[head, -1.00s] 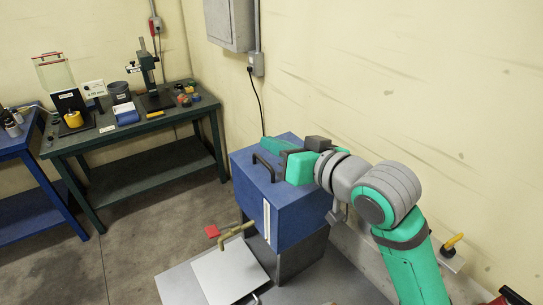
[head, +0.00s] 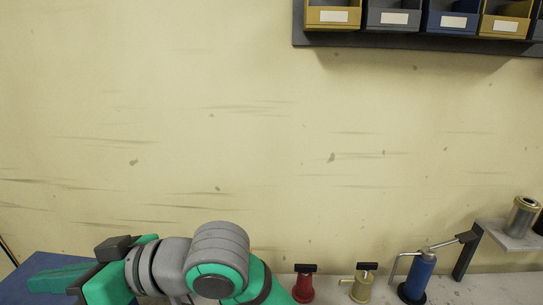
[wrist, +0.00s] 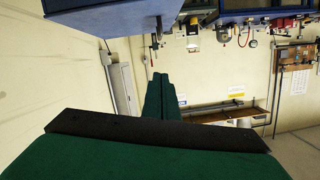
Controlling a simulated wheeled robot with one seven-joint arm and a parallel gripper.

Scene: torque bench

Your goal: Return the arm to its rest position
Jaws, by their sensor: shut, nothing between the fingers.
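My arm shows along the bottom left of the head view, with its green and grey wrist and rounded grey joint in front of the wall. My gripper (head: 52,279) points left over the top of a blue box (head: 22,292). In the wrist view the two dark green fingers (wrist: 161,98) lie side by side, shut, with nothing seen between them. The blue box (wrist: 110,18) also shows at the top left of the wrist view. Much of my arm is cut off by the lower edge of the head view.
A metal cylinder (head: 522,216) sits on a raised shelf. Bins (head: 394,18) hang high on the wall. The middle wall is bare.

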